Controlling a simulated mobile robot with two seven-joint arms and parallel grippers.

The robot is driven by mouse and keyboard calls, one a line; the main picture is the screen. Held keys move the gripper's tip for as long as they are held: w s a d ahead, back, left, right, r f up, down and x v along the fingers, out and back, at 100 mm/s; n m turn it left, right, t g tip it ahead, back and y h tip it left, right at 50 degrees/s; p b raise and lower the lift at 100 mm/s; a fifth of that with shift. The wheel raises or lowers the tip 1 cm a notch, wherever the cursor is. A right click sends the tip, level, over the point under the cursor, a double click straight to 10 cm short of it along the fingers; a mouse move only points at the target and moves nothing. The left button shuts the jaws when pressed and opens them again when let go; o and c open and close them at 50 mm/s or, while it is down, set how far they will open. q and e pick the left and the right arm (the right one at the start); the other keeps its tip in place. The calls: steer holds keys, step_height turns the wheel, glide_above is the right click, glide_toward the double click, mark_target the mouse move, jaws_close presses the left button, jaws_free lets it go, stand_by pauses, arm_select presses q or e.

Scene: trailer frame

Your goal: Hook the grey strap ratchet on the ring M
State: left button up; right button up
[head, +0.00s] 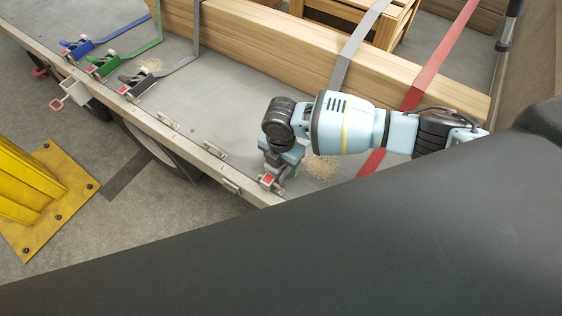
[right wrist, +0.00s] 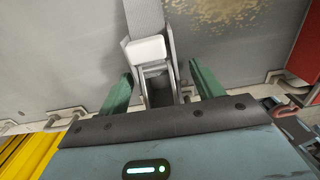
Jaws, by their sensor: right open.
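The grey strap ratchet (right wrist: 147,50) has a pale handle end and a metal frame. In the right wrist view it lies between the two green fingers of my right gripper (right wrist: 162,85), with a gap beside the fingers; its lower end is hidden by the gripper body. The grey strap (right wrist: 143,14) runs up from it. In the head view my right gripper (head: 281,168) points down at the trailer edge, open, over the ratchet, whose red tag (head: 268,180) shows. No letter is readable, so I cannot tell which ring is M, or whether the hook touches one. My left gripper is out of view.
Empty rings (head: 167,120) (head: 215,150) sit along the trailer rail. Blue (head: 77,46), green (head: 104,63) and dark (head: 137,82) ratchets lie further left. A wooden beam (head: 265,38) and red strap (head: 437,60) are close by. A yellow post base (head: 48,200) stands outside.

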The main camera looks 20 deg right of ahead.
step_height(320, 180, up, 8)
steer(key=shift+f+p, duration=0.2)
steer(key=shift+p, duration=0.15)
stand_by(0.4)
